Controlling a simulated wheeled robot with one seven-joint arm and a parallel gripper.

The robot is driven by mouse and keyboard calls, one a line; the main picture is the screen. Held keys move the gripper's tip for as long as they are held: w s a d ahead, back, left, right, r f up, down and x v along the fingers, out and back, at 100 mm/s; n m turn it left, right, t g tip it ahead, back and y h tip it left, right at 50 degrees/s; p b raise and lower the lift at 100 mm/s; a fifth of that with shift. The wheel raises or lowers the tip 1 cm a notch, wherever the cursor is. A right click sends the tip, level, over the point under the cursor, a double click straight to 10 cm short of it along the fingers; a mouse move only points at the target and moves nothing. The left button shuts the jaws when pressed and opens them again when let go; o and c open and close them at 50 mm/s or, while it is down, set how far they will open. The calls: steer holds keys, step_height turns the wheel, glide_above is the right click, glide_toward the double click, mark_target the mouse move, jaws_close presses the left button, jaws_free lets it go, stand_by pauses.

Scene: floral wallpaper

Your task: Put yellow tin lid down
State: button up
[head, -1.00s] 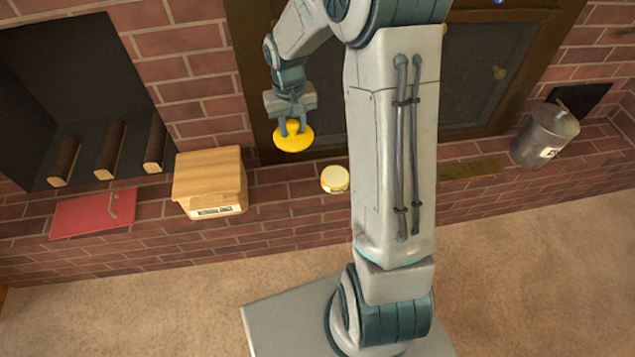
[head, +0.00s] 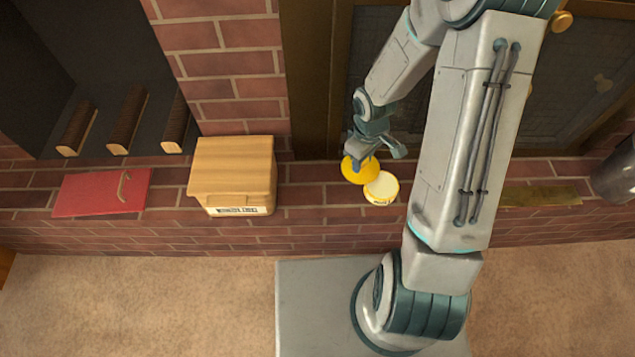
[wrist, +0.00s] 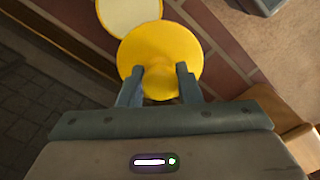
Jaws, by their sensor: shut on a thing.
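The yellow tin lid (head: 358,170) is a round yellow disc with a knob. My gripper (head: 368,153) is shut on it; in the wrist view the two fingers (wrist: 158,82) are on either side of the knob of the lid (wrist: 160,45). A small round yellow tin (head: 381,189) with a pale top stands on the brick ledge just right of and below the lid in the head view. It also shows partly in the wrist view (wrist: 130,14), cut by the top edge. I cannot tell whether the lid touches the ledge.
A wooden box (head: 233,172) with a label stands on the brick ledge (head: 310,196) to the left. A red board (head: 90,194) lies farther left. A metal bucket (head: 617,174) is at the right edge. Bare ledge lies between box and lid.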

steer(key=a+f+b, duration=0.1)
steer(key=a+f, duration=0.1)
steer(key=a, duration=0.1)
steer(key=a+f+b, duration=0.2)
steer(key=a, duration=0.2)
steer(key=s+a+f+b, duration=0.1)
steer(key=a+f+b, duration=0.1)
steer(key=a+f, duration=0.1)
steer(key=shift+a, duration=0.7)
steer(key=shift+f+b, duration=0.95)
steer(key=shift+f, duration=0.95)
steer(key=shift+f, duration=0.2)
steer(key=o, duration=1)
steer(key=shift+c, duration=0.2)
steer(key=shift+r, duration=0.15)
step_height(320, 180, up, 12)
steer(key=p, duration=0.5)
steer(key=shift+r, duration=0.15)
